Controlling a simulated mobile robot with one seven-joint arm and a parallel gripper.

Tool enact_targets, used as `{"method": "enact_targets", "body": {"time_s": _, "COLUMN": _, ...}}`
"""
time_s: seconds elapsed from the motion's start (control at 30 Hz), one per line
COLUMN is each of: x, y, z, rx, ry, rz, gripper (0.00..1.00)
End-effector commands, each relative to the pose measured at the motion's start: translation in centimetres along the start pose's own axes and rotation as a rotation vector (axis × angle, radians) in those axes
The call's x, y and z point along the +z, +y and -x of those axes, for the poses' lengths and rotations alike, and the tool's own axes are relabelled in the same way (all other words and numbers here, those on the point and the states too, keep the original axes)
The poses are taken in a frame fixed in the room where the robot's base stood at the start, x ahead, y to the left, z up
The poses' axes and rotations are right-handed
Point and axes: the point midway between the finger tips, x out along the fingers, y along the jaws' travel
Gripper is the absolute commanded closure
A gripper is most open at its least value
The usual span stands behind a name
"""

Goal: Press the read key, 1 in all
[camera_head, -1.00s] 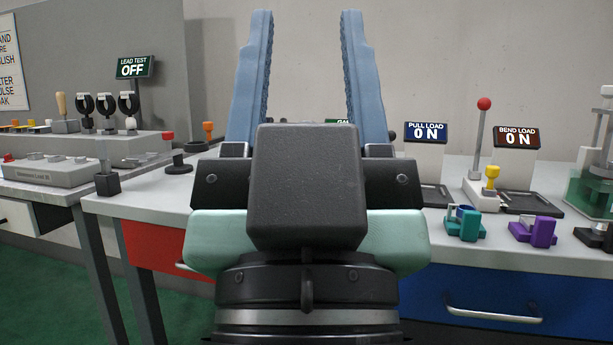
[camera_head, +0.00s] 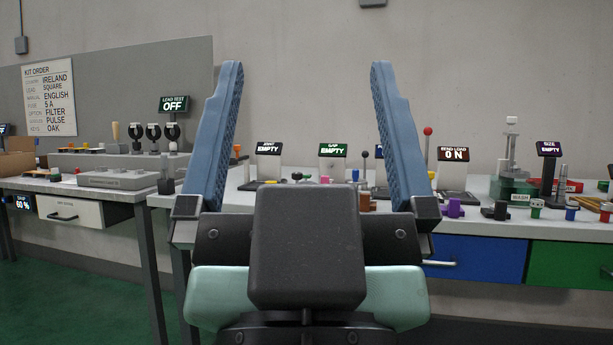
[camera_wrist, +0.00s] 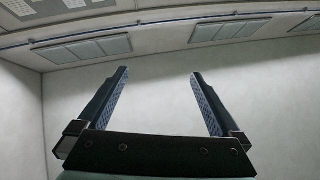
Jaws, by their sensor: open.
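My gripper (camera_head: 304,135) is open and empty, raised in front of the benches with its two blue fingers pointing up. In the wrist view my gripper (camera_wrist: 160,105) is also open, facing a bare wall and the ceiling. I cannot make out a key labelled read; small coloured parts on the bench are too small to tell. The gap display (camera_head: 333,150) and the joint display (camera_head: 270,148) both read EMPTY and stand on the bench between my fingers. My gripper's body hides part of the bench front.
The bend load display (camera_head: 453,154) reads 0 N, right of my gripper. A lead test sign (camera_head: 174,104) reads OFF at the left. A kit order board (camera_head: 48,96) hangs on the grey partition. A size display (camera_head: 549,149) stands far right. Green floor (camera_head: 75,300) is open at the lower left.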

Motion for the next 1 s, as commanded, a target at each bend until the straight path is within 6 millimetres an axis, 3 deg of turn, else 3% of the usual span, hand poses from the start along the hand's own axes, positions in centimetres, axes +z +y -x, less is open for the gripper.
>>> {"method": "enact_targets", "body": {"time_s": 0.13, "x": 0.03, "y": 0.0, "z": 0.0, "rx": 0.0, "ry": -0.001, "rz": 0.0, "gripper": 0.04}}
{"method": "enact_targets", "body": {"time_s": 0.67, "x": 0.01, "y": 0.0, "z": 0.01, "rx": 0.0, "ry": 0.0, "rz": 0.0, "gripper": 0.99}}
{"method": "enact_targets", "body": {"time_s": 1.0, "x": 0.0, "y": 0.0, "z": 0.01, "rx": 0.0, "ry": 0.0, "rz": 0.0, "gripper": 1.0}}
